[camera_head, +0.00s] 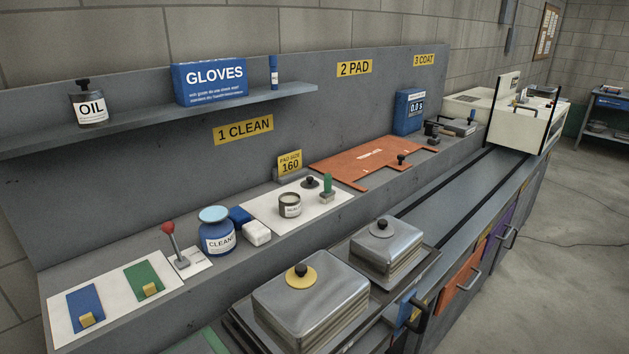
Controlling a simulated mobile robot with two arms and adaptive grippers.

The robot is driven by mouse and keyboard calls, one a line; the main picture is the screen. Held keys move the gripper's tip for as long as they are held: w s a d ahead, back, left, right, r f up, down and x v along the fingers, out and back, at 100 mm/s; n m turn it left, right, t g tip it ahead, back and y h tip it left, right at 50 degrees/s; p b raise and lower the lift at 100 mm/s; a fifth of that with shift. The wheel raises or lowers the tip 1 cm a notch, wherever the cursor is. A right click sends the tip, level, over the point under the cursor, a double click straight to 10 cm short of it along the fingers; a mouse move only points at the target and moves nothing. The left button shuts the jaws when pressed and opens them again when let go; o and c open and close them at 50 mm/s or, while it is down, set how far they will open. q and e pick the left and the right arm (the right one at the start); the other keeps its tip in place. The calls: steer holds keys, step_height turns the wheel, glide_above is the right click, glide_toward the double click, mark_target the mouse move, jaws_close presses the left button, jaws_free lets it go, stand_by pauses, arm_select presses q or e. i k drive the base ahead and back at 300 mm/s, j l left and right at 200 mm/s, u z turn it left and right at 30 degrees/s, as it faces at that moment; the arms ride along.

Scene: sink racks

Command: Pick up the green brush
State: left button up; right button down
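A small brush with an upright green handle (327,184) and a pale base stands near the right end of a white mat (262,212) on the raised ledge. A small open tin (290,206) with a label stands to its left, and a dark-knobbed piece (311,182) is just behind it. Nothing is seen touching the brush. Neither of my grippers is in view.
A blue CLEAN jar (216,232) and a red-knobbed lever (171,238) are left of the mat. An orange plate (360,160) lies to the right. A shelf (150,118) overhangs behind.

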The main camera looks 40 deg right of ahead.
mark_target(328, 195)
steer(key=z, duration=1.2)
